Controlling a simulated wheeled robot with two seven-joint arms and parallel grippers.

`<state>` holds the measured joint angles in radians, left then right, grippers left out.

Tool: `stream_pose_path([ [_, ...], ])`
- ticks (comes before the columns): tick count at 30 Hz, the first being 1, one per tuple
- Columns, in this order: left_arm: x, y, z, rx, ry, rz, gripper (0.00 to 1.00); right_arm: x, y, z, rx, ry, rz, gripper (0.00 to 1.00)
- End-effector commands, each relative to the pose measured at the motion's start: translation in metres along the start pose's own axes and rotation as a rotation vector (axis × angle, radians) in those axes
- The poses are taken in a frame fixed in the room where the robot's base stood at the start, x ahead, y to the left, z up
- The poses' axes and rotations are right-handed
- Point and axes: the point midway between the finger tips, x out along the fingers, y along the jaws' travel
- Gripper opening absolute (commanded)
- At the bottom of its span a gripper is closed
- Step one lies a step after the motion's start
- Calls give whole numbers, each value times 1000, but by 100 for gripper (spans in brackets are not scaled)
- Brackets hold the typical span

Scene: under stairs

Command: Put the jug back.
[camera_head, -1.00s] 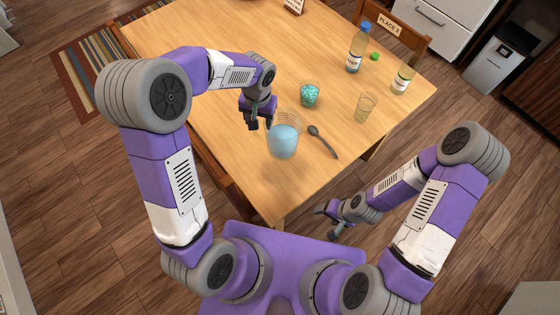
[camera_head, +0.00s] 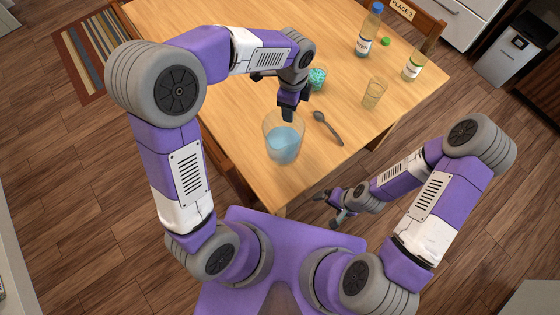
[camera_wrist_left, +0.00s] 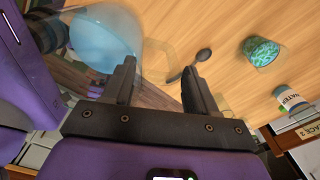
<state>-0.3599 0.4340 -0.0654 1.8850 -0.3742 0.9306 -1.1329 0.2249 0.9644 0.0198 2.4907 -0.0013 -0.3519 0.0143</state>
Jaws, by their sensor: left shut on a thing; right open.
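The jug (camera_head: 282,146) is clear, with pale blue liquid in its lower part. It looks about upright near the table's front corner; whether its base touches the wood is unclear. My left gripper (camera_head: 289,110) is at the jug's far side, shut on it, apparently at the handle. In the left wrist view the jug (camera_wrist_left: 108,35) fills the upper left, beside the fingers (camera_wrist_left: 158,85), and a faint clear loop shows between them. My right gripper (camera_head: 335,207) is open and empty, low beside the table's front right edge.
A dark spoon (camera_head: 328,128) lies just right of the jug. A teal-filled cup (camera_head: 317,80), an empty glass (camera_head: 374,94), a blue-capped bottle (camera_head: 367,38), a second bottle (camera_head: 412,68) and a green cap (camera_head: 386,41) stand farther back. The table's (camera_head: 225,110) left part is clear.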

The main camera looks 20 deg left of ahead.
Motion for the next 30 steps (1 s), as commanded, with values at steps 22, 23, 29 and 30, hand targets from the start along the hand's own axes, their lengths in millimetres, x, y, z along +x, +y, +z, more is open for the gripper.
stream_pose_path([
  [22,33,7,-28,565,22,-7,0,22,8,-1,0,0,0,97],
  [23,36,7,-28,565,22,-8,0,23,8,-1,0,0,0,97],
  [29,50,7,-28,564,23,-10,0,26,10,-1,0,0,0,97],
  [30,54,7,-28,564,22,-9,0,27,10,-1,0,0,0,97],
])
